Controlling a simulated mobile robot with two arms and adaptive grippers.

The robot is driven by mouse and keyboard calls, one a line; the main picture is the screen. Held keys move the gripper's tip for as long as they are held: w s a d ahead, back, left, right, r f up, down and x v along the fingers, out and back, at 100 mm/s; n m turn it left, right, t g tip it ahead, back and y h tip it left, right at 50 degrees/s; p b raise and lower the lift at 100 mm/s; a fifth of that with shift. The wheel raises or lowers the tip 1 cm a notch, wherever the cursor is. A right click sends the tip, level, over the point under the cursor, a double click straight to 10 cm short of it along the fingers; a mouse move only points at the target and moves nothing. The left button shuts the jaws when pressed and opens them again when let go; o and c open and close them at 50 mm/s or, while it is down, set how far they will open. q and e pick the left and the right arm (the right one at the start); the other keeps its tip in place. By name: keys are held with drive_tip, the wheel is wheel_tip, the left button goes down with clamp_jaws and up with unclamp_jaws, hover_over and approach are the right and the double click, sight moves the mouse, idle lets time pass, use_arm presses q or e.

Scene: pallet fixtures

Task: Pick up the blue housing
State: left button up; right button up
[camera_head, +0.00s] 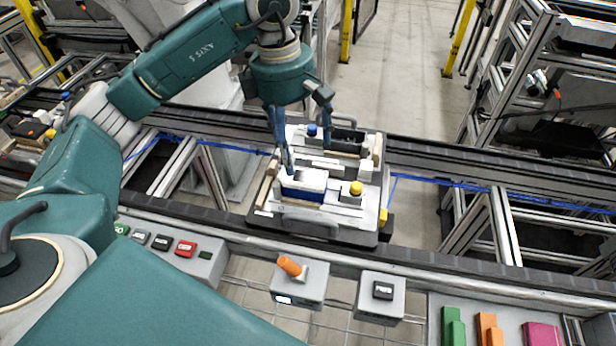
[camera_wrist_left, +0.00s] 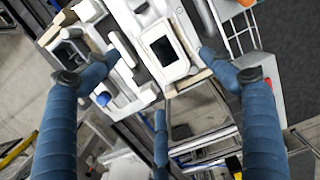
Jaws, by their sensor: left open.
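The blue housing (camera_head: 303,194), a small box with blue sides and a white top, sits in the front part of the pallet fixture (camera_head: 281,212) in the head view. In the left wrist view, a white frame with a dark window (camera_wrist_left: 163,46), apparently its top, lies between the fingers. My left gripper (camera_head: 302,140) is open and empty above the fixture, with blue fingers spread. One fingertip appears close to the housing's back left edge; I cannot tell whether it touches. The fingers also show in the left wrist view (camera_wrist_left: 155,68). My right gripper is not in view.
The fixture also carries a blue knob (camera_head: 312,130), a yellow knob (camera_head: 356,188) and a dark recessed part (camera_head: 348,139). It rests on conveyor rails (camera_head: 440,157). In front stand a button panel (camera_head: 172,243) and an orange-handled control box (camera_head: 299,285). Coloured blocks lie at bottom right.

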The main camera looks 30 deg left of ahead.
sight(303, 172)
use_arm(q)
drive_tip(key=shift+s+d+f, duration=0.1)
drive_tip(key=shift+s+f, duration=0.05)
drive_tip(key=shift+f, duration=0.4)
drive_tip(key=shift+s+d+f, duration=0.1)
drive_tip(key=shift+f, duration=0.8)
drive_tip(key=f+p, duration=0.1)
drive_tip(key=f, duration=0.1)
drive_tip(key=f+p, duration=0.1)
drive_tip(key=f, duration=0.1)
drive_tip(key=shift+w+d+f+p, duration=0.1)
drive_tip(key=shift+w+d+p, duration=0.15)
drive_tip(key=shift+d+p, duration=0.1)
drive_tip(key=shift+f, duration=0.55)
drive_tip(key=shift+w, duration=0.1)
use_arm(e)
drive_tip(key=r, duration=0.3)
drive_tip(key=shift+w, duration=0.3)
use_arm(q)
drive_tip(key=c, duration=1.3)
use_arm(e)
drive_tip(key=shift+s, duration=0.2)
